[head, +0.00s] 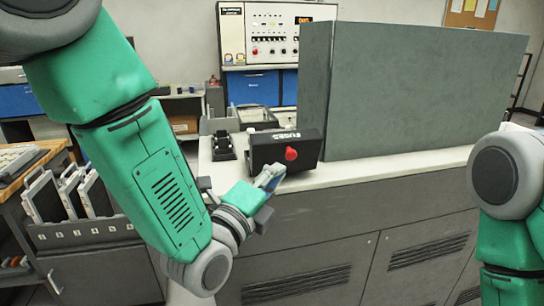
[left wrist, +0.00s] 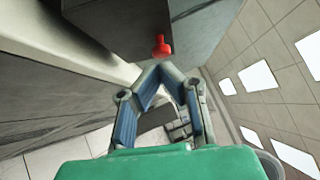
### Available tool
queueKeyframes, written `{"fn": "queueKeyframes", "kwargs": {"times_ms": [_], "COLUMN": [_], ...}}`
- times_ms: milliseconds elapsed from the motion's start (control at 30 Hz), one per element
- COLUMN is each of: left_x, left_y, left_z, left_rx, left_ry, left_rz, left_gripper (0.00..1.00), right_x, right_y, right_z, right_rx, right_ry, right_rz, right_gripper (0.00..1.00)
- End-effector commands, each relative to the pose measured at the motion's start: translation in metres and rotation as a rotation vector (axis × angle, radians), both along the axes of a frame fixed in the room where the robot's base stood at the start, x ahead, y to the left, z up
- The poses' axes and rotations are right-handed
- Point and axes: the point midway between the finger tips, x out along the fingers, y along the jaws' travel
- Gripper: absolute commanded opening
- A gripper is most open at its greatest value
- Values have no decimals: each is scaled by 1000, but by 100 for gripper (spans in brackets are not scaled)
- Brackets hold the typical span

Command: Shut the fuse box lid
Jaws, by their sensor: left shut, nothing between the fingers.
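The dark fuse box (head: 262,151) sits on the light counter top, left of a tall grey panel. It has a "FUSES" label along its top and a red knob (head: 291,154) on the front. I cannot tell clearly how far its lid stands open. My left gripper (head: 272,174) is just in front of and below the knob, shut and empty. In the left wrist view its fingertips (left wrist: 161,69) meet just below the red knob (left wrist: 161,47), with no clear contact visible. My right arm shows at the right edge; its gripper is out of view.
The tall grey panel (head: 410,90) stands on the counter (head: 390,166) right of the box. A small black device (head: 222,146) is left of it. A rack of upright plates (head: 75,195) stands at lower left. A control panel (head: 268,38) is behind.

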Motion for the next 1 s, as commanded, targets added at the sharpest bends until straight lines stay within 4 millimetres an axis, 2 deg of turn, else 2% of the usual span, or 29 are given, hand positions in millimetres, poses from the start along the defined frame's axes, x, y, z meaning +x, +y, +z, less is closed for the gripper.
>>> {"fn": "queueKeyframes", "kwargs": {"times_ms": [100, 300, 767, 1000], "left_x": [20, 37, 40, 42], "left_y": [3, 9, 10, 21], "left_z": [6, 11, 11, 19], "left_rx": [-3, -3, 0, -15], "left_ry": [-2, 0, 2, 47], "left_rz": [3, 1, -1, 1], "left_gripper": [0, 0, 0, 0], "right_x": [0, 0, 0, 0], "right_y": [0, 0, 0, 0], "right_z": [3, 4, 5, 16], "right_rx": [0, 0, 0, 0], "right_ry": [0, 0, 0, 0], "right_rz": [0, 0, 0, 0], "right_gripper": [40, 40, 40, 40]}}
